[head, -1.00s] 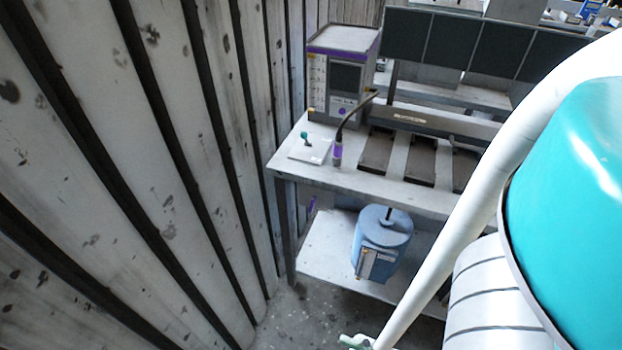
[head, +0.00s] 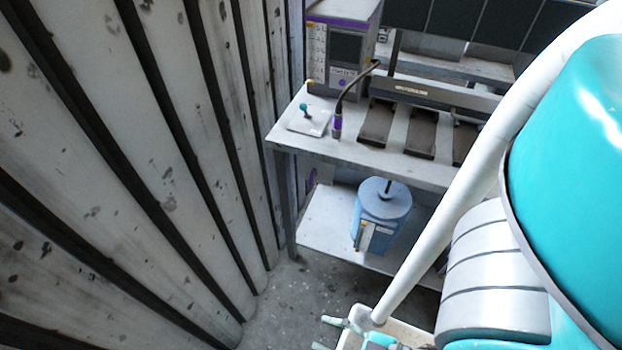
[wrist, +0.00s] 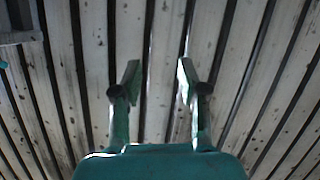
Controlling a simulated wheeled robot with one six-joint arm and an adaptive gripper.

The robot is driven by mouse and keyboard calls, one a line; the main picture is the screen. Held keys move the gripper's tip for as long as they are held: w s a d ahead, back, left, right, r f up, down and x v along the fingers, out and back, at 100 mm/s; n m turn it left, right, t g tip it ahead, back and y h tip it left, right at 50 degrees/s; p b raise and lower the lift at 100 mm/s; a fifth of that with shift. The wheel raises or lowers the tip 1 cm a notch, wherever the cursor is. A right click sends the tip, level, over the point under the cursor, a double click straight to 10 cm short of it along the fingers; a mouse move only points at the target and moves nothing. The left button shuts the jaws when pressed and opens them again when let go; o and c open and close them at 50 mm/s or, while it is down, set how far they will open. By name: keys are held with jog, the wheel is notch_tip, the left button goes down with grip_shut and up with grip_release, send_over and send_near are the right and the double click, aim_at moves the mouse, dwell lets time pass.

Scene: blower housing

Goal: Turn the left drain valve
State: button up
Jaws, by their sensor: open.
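My gripper (wrist: 158,72) is open and empty in the wrist view. Its two green fingers point at the slatted wall, with a clear gap between the tips. What looks like the same gripper (head: 322,334) shows at the bottom edge of the head view, partly cut off, its fingers pointing left. I cannot make out a drain valve, left or otherwise, in either view. Nothing touches the fingertips.
A slatted, stained wall (head: 130,150) fills the left of the head view. A metal bench (head: 360,165) stands ahead, with a purple-trimmed console (head: 342,50) on top. A blue canister (head: 382,218) stands on its lower shelf. Bare floor (head: 290,310) lies between wall and bench.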

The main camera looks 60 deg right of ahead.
jog(key=w+d+f+n+g+h, duration=0.1)
jog(key=w+d+f+n, duration=0.15)
jog(key=f, duration=0.35)
jog(key=w+d+f+n+g+h, duration=0.2)
jog(key=w+f+n, duration=0.2)
jog(key=f, duration=0.2)
jog(key=n+g+h, duration=0.9)
jog(key=g+h, duration=0.1)
jog(key=h, duration=0.5)
send_near(311, 180)
jog(key=d, duration=0.7)
jog(key=w+d, duration=0.1)
jog(key=d, duration=0.3)
jog(key=shift+m, duration=0.25)
grip_shut()
